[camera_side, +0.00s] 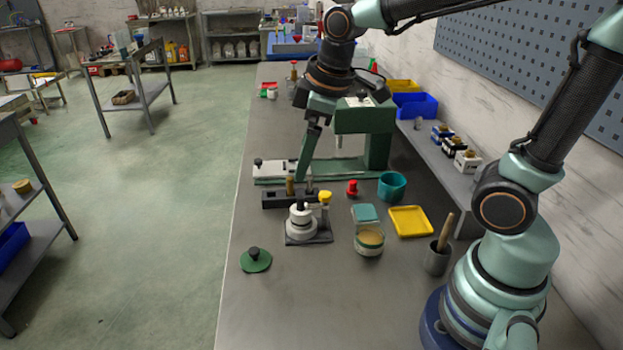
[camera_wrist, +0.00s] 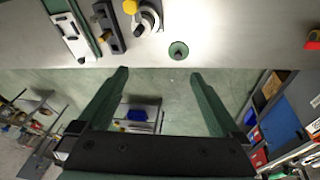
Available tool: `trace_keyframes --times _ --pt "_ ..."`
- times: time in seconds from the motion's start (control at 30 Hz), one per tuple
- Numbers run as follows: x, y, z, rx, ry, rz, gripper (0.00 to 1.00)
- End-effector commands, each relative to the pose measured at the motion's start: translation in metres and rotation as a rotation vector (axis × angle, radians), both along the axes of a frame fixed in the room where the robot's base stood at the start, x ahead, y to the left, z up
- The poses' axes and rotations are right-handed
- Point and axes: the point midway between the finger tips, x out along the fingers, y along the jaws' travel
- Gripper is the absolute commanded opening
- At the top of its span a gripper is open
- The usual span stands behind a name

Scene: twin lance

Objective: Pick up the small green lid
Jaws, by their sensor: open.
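The small green lid (camera_side: 256,260) is a round disc with a dark knob on top. It lies flat on the grey bench near its left edge in the side view. In the wrist view the lid (camera_wrist: 179,50) is above and beyond my fingertips, between their lines and nearer the right finger. My gripper (camera_wrist: 158,74) is open with nothing between its two green fingers. In the side view my gripper (camera_side: 318,140) hangs above the bench by the green press, well apart from the lid; its far finger is partly hidden.
A white-topped device on a dark base (camera_side: 300,224) stands right of the lid. A dark block (camera_side: 275,200), a red piece (camera_side: 352,188), a teal cup (camera_side: 392,186), a jar (camera_side: 369,242) and a yellow tray (camera_side: 410,221) stand nearby. The bench around the lid is clear.

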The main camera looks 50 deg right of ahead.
Motion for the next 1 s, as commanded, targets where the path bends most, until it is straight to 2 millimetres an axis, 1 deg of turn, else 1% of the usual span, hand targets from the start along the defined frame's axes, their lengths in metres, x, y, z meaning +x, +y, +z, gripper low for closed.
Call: trace_keyframes --times 0.03,0.1,0.17,0.3,0.5,0.63,0.77,0.87,1.0 --pt "0.010 0.007 -0.008 -0.024 0.033 0.085 1.00" --pt "0.022 0.015 -0.017 -0.054 0.068 0.203 1.00" --pt "0.032 0.022 -0.027 -0.078 0.097 0.307 1.00" --pt "0.052 0.040 -0.054 -0.125 0.165 0.551 1.00" --pt "0.071 0.061 -0.092 -0.162 0.237 0.835 1.00" --pt "0.077 0.069 -0.107 -0.171 0.260 0.937 1.00" --pt "0.078 0.071 -0.117 -0.174 0.269 0.975 1.00" --pt "0.077 0.071 -0.131 -0.173 0.271 0.977 1.00" --pt "0.077 0.071 -0.156 -0.173 0.271 0.976 1.00"
